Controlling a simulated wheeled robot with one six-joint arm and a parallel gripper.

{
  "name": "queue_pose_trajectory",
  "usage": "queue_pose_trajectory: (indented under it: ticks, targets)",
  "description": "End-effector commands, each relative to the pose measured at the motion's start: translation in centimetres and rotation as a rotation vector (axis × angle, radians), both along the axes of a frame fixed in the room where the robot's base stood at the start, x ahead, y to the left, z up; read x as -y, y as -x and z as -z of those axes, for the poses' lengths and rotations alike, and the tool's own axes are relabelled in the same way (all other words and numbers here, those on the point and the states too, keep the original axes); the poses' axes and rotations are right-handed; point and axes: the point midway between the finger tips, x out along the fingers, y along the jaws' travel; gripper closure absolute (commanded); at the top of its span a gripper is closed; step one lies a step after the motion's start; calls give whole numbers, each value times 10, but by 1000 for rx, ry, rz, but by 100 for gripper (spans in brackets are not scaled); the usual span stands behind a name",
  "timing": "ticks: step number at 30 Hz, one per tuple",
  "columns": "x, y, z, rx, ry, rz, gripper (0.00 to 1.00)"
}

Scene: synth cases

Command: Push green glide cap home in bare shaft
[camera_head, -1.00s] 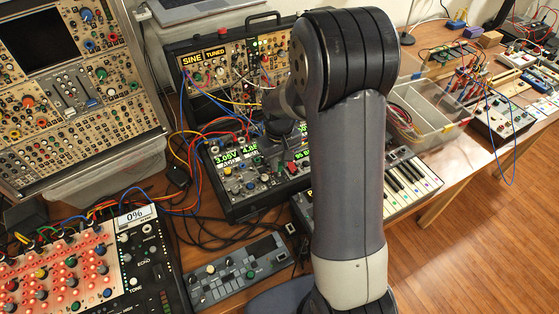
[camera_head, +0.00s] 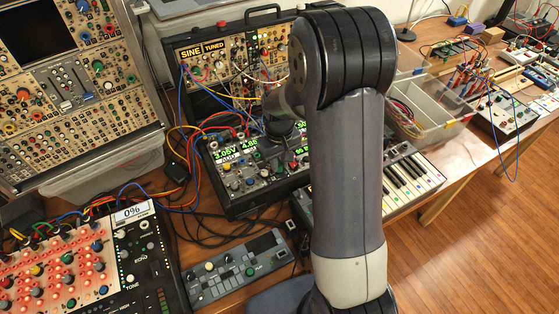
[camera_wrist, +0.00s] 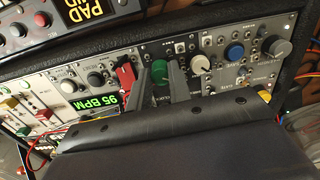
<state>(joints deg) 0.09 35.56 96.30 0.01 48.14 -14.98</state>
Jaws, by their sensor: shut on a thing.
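The green glide cap (camera_wrist: 160,71) is between the two grey fingers of my gripper (camera_wrist: 161,82) in the wrist view. The fingers are shut on its sides. The cap is in front of a dark panel in the row of modules, between a red knob and a white knob. The bare shaft is not visible; the cap and fingers cover that spot, and I cannot tell how far the cap is on it. In the head view my arm hides the cap and fingertips.
The red knob (camera_wrist: 126,74) is close left of the fingers and the white knob (camera_wrist: 201,64) is to the right. A blue knob (camera_wrist: 235,51) is farther right. Patch cables (camera_head: 196,150) hang over the rack's left side. A keyboard (camera_head: 412,181) lies to the right.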

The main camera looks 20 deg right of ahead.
Motion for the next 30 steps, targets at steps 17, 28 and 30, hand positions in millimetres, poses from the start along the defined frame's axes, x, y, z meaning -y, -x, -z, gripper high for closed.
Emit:
queue_pose_trajectory:
  ticks: [17,28,30]
  targets:
    - [0,0,1,0,0,0,55]
    - [0,-1,-47,6,0,0,55]
    - [0,-1,-62,7,0,0,55]
